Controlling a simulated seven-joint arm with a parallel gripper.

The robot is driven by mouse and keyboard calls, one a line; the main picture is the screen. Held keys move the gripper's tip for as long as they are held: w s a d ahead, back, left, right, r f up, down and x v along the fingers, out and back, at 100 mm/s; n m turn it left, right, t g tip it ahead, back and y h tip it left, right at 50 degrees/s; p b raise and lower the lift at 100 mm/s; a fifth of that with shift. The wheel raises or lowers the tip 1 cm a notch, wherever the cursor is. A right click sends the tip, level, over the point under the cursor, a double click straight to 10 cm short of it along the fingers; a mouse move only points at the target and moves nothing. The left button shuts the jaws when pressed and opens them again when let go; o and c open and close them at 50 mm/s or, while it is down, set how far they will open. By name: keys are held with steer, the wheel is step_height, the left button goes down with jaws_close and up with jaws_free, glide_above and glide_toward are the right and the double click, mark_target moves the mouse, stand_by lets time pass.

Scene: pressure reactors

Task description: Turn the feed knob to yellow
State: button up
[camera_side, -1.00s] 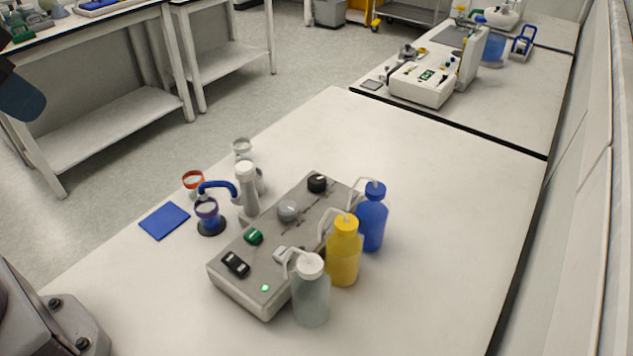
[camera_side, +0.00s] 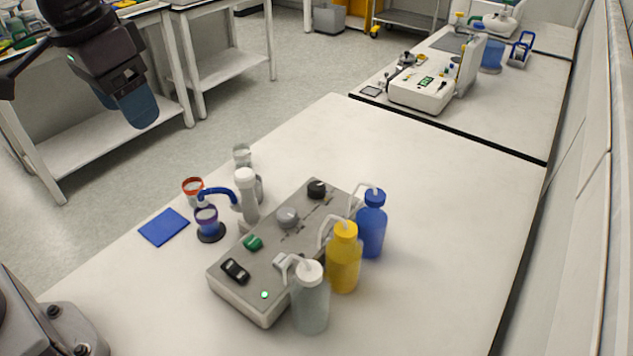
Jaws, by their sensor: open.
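A grey control box (camera_side: 245,296) sits on the near bench. On its top are a green knob (camera_side: 253,243), a grey knob (camera_side: 287,217) and a black knob (camera_side: 316,189). No label is readable, so I cannot tell which is the feed knob or where it points. A blue bottle (camera_side: 371,225), a yellow bottle (camera_side: 344,262) and a clear bottle (camera_side: 310,302) stand along the box's right side, with tubes reaching towards it. My gripper (camera_side: 138,108), with blue fingertips, is at the upper left, well above and away from the box. It is open and holds nothing visible.
A white column with a blue arm (camera_side: 217,193) stands behind the box, beside a cup of blue liquid (camera_side: 206,220). A red-rimmed cup (camera_side: 193,188), a clear jar (camera_side: 242,156) and a blue pad (camera_side: 163,227) are nearby.

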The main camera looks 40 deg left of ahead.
steer(key=w+d+f+n+g, duration=0.1)
steer(key=w+d+f, duration=0.1)
steer(key=w, duration=0.3)
steer(key=w+d+f+g, duration=0.1)
steer(key=w+d+f, duration=0.15)
steer(key=w, duration=0.25)
steer(key=n, duration=0.6)
glide_toward(316, 186)
step_height(316, 186, down, 9)
steer(key=shift+w+d+f, duration=0.1)
steer(key=shift+w+f, duration=0.1)
steer(key=c, duration=0.9)
steer(key=shift+c, duration=0.2)
